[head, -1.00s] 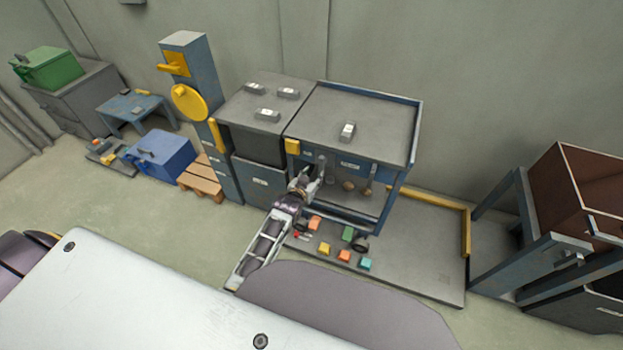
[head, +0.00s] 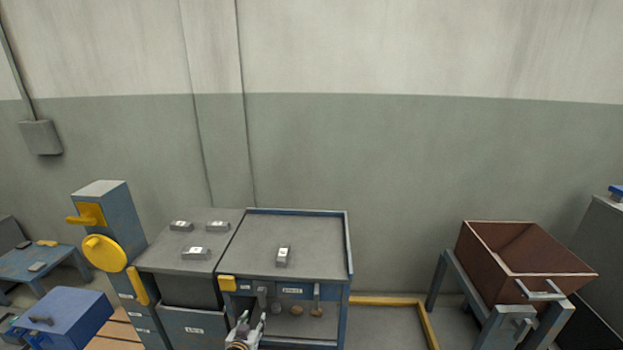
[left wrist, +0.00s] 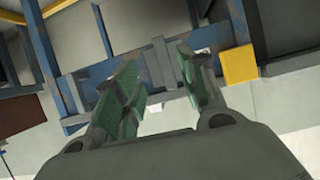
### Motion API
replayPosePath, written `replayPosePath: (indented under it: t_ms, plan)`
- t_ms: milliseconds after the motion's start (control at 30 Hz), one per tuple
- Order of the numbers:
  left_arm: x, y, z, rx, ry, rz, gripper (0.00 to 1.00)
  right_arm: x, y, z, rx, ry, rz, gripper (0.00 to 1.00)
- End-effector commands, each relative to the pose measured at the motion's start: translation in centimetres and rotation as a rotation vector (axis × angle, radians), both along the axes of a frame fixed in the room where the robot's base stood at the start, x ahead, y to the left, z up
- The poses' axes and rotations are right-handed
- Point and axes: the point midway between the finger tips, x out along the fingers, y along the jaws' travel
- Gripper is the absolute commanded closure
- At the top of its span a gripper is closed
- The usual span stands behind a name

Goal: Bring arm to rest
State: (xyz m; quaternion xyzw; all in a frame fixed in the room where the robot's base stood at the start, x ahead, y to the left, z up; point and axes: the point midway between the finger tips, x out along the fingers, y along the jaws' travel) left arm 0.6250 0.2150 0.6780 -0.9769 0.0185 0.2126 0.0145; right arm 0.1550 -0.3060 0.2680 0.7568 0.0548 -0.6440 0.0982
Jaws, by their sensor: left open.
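My left gripper (head: 246,328) is at the bottom of the head view, in front of the blue-framed workbench (head: 290,244). In the left wrist view my left gripper (left wrist: 165,90) has its two green-padded fingers apart, with nothing between them. Behind the fingers is the blue frame of the bench (left wrist: 95,75) with a yellow block (left wrist: 239,65) on it. The rest of my left arm is out of the head view. My right gripper is in neither view.
A blue column with a yellow wheel (head: 104,253) stands left. A brown bin (head: 520,262) stands right, past a floor gap with yellow edging (head: 385,301).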

Motion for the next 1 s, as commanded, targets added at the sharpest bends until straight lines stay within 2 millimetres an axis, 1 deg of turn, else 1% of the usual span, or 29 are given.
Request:
replayPosePath:
  t_ms: [33,167,200,267,300,367,400,467,500,567,600,667,700,867,900,967,1000]
  plan:
    - [-0.6,0.0,-1.3,0.004,0.023,-0.004,0.59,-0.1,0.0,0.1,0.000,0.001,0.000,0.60]
    - [-2.6,-0.1,-5.6,0.014,0.095,-0.017,0.59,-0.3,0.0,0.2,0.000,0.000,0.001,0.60]
    - [-3.4,-0.1,-7.1,0.018,0.121,-0.022,0.59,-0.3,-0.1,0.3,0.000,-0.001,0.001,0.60]
    - [-4.7,-0.1,-9.4,0.025,0.162,-0.029,0.59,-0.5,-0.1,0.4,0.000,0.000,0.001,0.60]
    - [-5.7,0.0,-11.0,0.029,0.190,-0.034,0.59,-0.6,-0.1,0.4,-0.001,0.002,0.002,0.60]
    - [-7.3,0.1,-13.3,0.036,0.232,-0.041,0.59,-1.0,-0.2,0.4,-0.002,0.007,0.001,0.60]
    - [-8.4,0.2,-14.8,0.041,0.260,-0.046,0.59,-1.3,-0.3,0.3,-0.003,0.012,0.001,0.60]
    - [-10.2,0.4,-17.0,0.047,0.302,-0.051,0.59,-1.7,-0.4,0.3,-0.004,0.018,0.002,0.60]
    - [-11.4,0.6,-18.4,0.053,0.329,-0.055,0.59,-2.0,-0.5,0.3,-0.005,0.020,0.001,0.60]
    - [-13.2,0.9,-20.4,0.061,0.370,-0.060,0.59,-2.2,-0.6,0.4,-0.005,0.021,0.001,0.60]
    - [-14.5,1.1,-21.7,0.065,0.397,-0.064,0.59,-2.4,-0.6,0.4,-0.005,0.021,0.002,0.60]
    - [-16.5,1.4,-23.6,0.073,0.438,-0.070,0.59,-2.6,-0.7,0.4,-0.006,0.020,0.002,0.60]
    - [-17.9,1.7,-24.8,0.078,0.465,-0.073,0.59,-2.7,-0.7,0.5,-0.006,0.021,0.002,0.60]
    - [-23.8,3.0,-29.2,0.097,0.573,-0.083,0.59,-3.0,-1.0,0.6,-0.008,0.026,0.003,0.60]
    - [-25.3,3.3,-30.2,0.103,0.599,-0.086,0.59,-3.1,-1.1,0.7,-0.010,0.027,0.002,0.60]
    - [-27.6,3.9,-31.6,0.110,0.640,-0.089,0.59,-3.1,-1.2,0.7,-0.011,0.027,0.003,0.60]
    - [-29.2,4.2,-32.5,0.116,0.666,-0.091,0.59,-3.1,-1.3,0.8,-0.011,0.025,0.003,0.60]
